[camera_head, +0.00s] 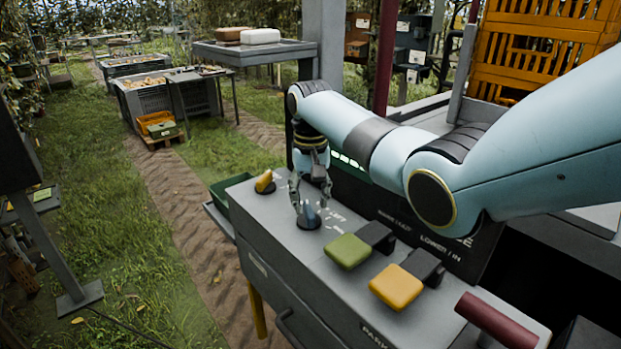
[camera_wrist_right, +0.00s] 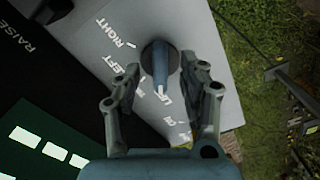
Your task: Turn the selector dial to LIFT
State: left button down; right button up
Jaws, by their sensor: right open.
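The selector dial (camera_head: 309,217) is a blue-grey knob on a round dark base on top of the grey console (camera_head: 285,250). In the right wrist view the dial (camera_wrist_right: 161,68) has a white pointer mark at its lower end, beside a partly covered label that seems to begin with "LI". My right gripper (camera_head: 312,197) points down over the dial. Its open fingers (camera_wrist_right: 160,62) stand on either side of the knob; contact cannot be told. My left gripper is out of view.
A green paddle (camera_head: 347,251), a yellow paddle (camera_head: 396,287) and a dark red handle (camera_head: 497,320) lie on the near side. A dark panel (camera_head: 440,225) rises behind the console. Grass and a path are at left.

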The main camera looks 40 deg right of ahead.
aim_at(310, 214)
notch_tip(310, 214, up, 8)
jog(key=shift+f, duration=0.25)
jog(key=shift+f, duration=0.1)
dwell(0.4)
